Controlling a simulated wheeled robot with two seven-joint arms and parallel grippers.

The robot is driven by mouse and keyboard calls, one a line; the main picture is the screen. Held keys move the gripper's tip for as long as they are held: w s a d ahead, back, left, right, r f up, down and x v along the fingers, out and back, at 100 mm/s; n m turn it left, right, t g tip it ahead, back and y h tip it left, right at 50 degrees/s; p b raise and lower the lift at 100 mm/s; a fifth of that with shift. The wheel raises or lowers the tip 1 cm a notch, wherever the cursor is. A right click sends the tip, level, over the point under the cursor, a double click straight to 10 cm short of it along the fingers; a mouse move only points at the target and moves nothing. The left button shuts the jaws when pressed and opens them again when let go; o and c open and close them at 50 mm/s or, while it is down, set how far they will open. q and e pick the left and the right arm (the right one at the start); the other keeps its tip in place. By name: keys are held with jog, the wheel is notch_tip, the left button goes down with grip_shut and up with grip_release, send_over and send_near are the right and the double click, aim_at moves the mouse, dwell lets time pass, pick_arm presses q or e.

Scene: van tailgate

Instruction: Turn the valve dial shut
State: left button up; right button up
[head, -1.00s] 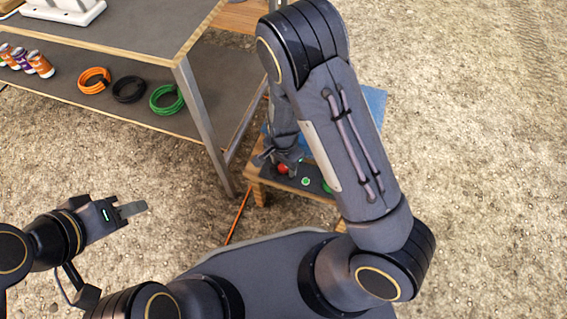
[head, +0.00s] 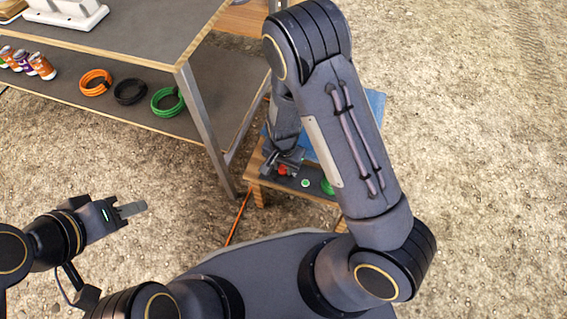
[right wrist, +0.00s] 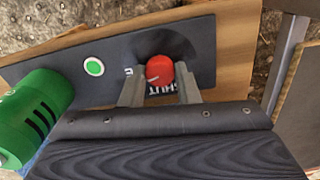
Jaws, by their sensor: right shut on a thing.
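The valve dial is a red knob (right wrist: 160,72) on a dark panel (right wrist: 205,50) fixed to a wooden board. It also shows in the head view (head: 283,171), partly covered by my right gripper. My right gripper (right wrist: 161,88) is shut on the dial, with one finger on each side. A white mark on the dial points left and slightly down in the right wrist view. White lettering reading "SHUT" lies just below the dial, between the fingers, and another small label is partly hidden at its left. My left gripper (head: 132,209) is away from the panel over the ground; its finger gap is unclear.
A green light or button (right wrist: 94,67) sits on the panel beside the dial. A green cylinder (right wrist: 35,110) stands at its far left. A shelf table (head: 185,65) with coiled cables and cans is at the left in the head view. Gravel at the right is clear.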

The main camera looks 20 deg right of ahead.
jog(key=n+p, duration=0.1)
jog(key=n, duration=0.2)
jog(key=shift+n, duration=0.4)
jog(key=n, duration=0.3)
jog(key=shift+n, duration=0.3)
jog(key=n, duration=0.3)
jog(key=shift+n+p, duration=0.3)
jog(key=shift+n, duration=1.9)
jog(key=o, duration=1)
jog(key=shift+c, duration=0.2)
